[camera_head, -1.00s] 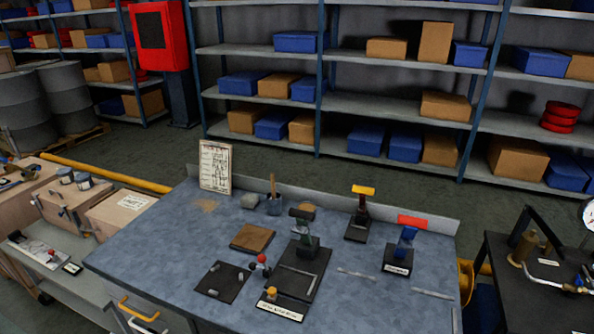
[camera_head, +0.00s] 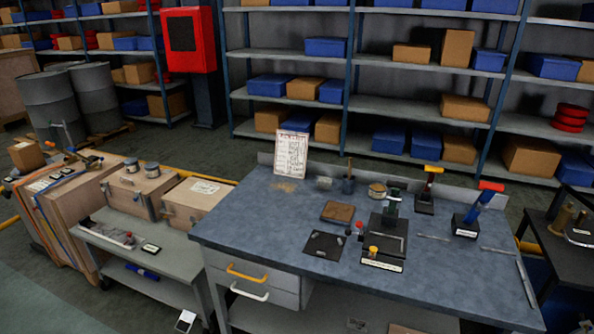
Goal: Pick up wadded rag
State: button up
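A small grey lump (camera_head: 323,183) lies at the back of the blue-grey workbench (camera_head: 270,235), just left of a dark cup (camera_head: 348,185) holding a wooden-handled tool. It looks like the wadded rag, but it is too small to be sure. It stands apart from the cup and right of a tan patch (camera_head: 284,187) on the bench top. My gripper is not in view.
A brown board (camera_head: 338,211), dark mat (camera_head: 324,245) and several lever fixtures (camera_head: 427,190) occupy the bench. Its left front top is clear. A grey cart (camera_head: 150,255) stands left; shelves (camera_head: 350,105) stand behind.

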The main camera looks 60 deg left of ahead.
aim_at(325, 183)
jog(key=k, duration=0.2)
jog(key=u, duration=1)
